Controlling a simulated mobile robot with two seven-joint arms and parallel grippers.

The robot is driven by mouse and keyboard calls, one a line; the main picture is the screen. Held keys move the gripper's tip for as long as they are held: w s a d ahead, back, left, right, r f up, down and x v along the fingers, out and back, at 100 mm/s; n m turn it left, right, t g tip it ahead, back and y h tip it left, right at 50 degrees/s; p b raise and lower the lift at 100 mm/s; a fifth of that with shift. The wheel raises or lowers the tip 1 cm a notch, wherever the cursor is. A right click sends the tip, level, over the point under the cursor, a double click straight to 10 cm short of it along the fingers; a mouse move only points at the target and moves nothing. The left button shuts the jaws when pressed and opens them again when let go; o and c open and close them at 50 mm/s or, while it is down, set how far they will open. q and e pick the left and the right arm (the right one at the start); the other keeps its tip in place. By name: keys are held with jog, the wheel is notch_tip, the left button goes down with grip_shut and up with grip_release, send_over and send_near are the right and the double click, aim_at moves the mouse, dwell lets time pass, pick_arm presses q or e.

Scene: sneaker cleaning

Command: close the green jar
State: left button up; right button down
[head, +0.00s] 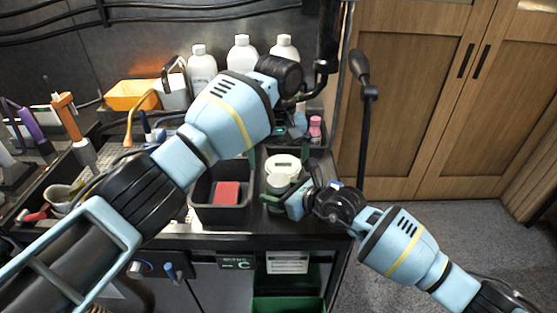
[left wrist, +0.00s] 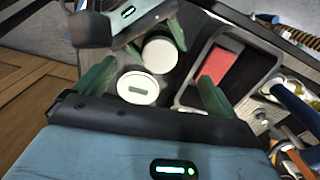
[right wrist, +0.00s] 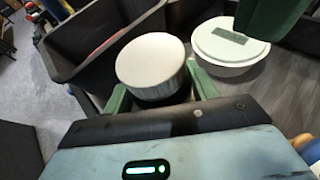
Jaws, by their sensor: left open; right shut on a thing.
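A round jar with a plain whitish top (right wrist: 152,62) stands on the counter; it also shows in the head view (head: 278,183). My right gripper (right wrist: 156,82) is shut on its sides. I cannot tell whether its pale top is a lid or contents. Right beside it is a white round lid with a grey-green label (right wrist: 230,44), also in the left wrist view (left wrist: 138,88). I cannot tell whether it lies on the counter or on something. My left gripper (left wrist: 157,72) is open above the labelled lid, its fingers spread on either side.
A black bin with a red block (head: 227,192) stands left of the jar. White bottles (head: 242,52) stand at the back. A pink bottle (head: 315,127) sits in a tray behind the lid. The counter's front and right edges are close to the jar.

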pick_arm(q)
notch_tip(320, 180, up, 11)
dwell(0.4)
pick_arm(e)
jog(key=shift+c, duration=1.9)
grip_release()
